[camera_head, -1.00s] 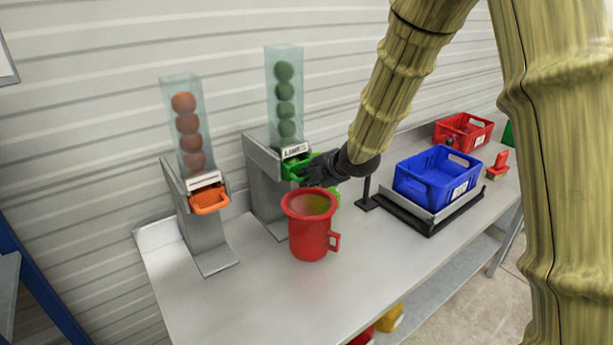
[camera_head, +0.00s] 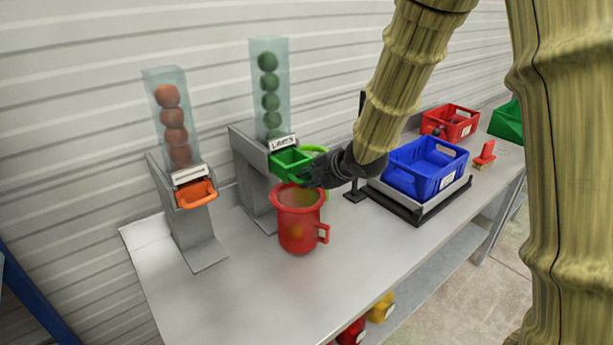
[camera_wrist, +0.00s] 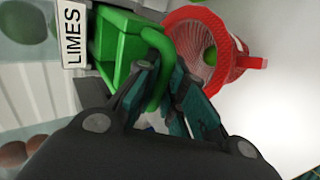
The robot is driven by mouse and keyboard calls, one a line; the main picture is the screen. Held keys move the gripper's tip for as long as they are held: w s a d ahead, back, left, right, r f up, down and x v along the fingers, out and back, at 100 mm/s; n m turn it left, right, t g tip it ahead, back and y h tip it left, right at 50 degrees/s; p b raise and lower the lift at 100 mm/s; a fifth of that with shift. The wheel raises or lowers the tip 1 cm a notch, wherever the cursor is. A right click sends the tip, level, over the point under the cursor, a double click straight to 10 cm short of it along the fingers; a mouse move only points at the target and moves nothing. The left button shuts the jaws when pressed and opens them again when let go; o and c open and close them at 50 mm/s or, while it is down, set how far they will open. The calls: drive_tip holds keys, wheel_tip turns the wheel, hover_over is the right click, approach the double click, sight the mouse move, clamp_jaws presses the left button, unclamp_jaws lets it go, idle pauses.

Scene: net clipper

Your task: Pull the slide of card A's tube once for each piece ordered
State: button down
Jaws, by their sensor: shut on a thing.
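The tube labelled LIMES (camera_head: 268,90) holds several green balls in a column. Its green slide (camera_head: 290,163) is pulled out from the grey stand and also shows in the wrist view (camera_wrist: 118,50). My gripper (camera_head: 312,178) is shut on the slide's handle (camera_wrist: 160,70). The fingers pinch the handle in the wrist view. A red jug (camera_head: 298,222) stands upright below and in front of the slide. In the wrist view one green ball (camera_wrist: 209,55) shows inside the jug (camera_wrist: 185,28). No order card can be read.
A second tube (camera_head: 168,120) with orange balls and an orange slide (camera_head: 196,194) stands to the left. To the right are a blue crate (camera_head: 426,168) on a black-edged platform, a red crate (camera_head: 452,122) and a red stamp-like object (camera_head: 485,153). The bench front is clear.

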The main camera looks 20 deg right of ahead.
drive_tip(key=s, duration=0.1)
drive_tip(key=s+d, duration=0.1)
drive_tip(key=shift+s, duration=0.3)
drive_tip(key=shift+w, duration=0.15)
idle(0.6)
drive_tip(key=shift+w+a+p, duration=0.25)
drive_tip(key=shift+w+a, duration=0.35)
drive_tip(key=shift+w, duration=1)
drive_tip(key=shift+w+a+p, duration=0.2)
drive_tip(key=shift+w+a, duration=0.35)
drive_tip(key=shift+w, duration=1.05)
drive_tip(key=shift+w+a+p, duration=0.25)
drive_tip(key=shift+w+a, duration=0.35)
drive_tip(key=shift+w, duration=1)
drive_tip(key=shift+s, duration=0.1)
